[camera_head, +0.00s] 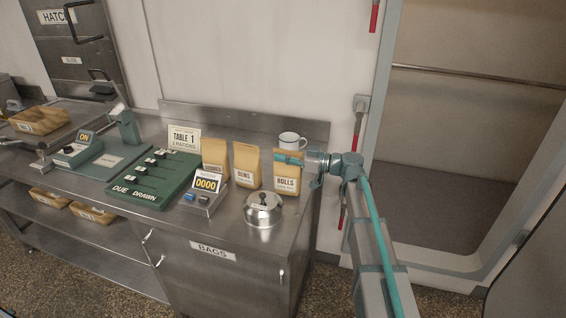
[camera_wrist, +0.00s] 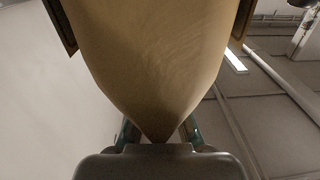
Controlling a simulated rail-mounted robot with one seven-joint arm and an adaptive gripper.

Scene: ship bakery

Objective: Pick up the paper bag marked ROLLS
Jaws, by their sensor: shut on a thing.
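The paper bag marked ROLLS (camera_head: 287,184) is tan with a white label. It stands upright at the right end of the steel counter, the rightmost of the paper bags. My gripper (camera_head: 290,158) reaches in from the right and is shut on the bag near its top. In the wrist view the tan bag (camera_wrist: 155,60) fills the middle, narrowing to a point at the gripper, with parts of the fingers at either side. I cannot tell whether the bag's base touches the counter.
A bag marked BUNS (camera_head: 246,166) stands just left, with another paper bag (camera_head: 215,155) beyond it. A white mug (camera_head: 290,141) is behind the ROLLS bag. A round steel pot (camera_head: 263,209) and a counter box reading 0000 (camera_head: 203,199) stand in front. The doorway is right.

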